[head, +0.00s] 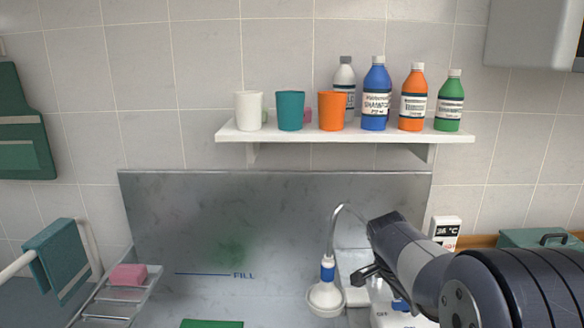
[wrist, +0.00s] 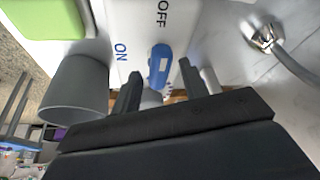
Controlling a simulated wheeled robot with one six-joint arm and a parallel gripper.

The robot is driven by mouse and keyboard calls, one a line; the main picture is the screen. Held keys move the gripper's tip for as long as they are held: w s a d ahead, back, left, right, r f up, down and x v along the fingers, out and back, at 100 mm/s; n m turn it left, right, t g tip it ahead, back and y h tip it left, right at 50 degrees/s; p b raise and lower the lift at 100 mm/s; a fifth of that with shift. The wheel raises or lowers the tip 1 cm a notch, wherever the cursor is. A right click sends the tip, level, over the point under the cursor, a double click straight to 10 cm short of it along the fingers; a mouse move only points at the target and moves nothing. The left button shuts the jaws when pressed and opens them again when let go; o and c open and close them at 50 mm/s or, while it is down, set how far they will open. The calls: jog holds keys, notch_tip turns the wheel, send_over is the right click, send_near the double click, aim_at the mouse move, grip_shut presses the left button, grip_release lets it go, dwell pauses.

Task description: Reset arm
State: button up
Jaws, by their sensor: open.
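My arm reaches in from the lower right of the head view, with my gripper (head: 362,276) in front of the steel back panel, just right of the shower head (head: 326,292). In the wrist view my gripper (wrist: 162,78) is open, its two dark fingers apart and nothing held. A blue lever (wrist: 160,65) on a white panel (wrist: 138,35) marked ON and OFF shows beyond and between the fingers. I cannot tell whether a finger touches it. A blue part (head: 400,305) on a white unit also shows below my arm in the head view.
A wall shelf (head: 345,136) holds cups and several bottles above the steel panel (head: 190,220). A pink block (head: 128,274) lies on a metal rack at left. A towel (head: 55,258) hangs further left. A grey cup (wrist: 75,90) is close to my gripper in the wrist view.

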jog(key=shift+s+n+t+p, duration=0.1)
jog(key=shift+n+t+p, duration=0.4)
jog(key=shift+n, duration=0.9)
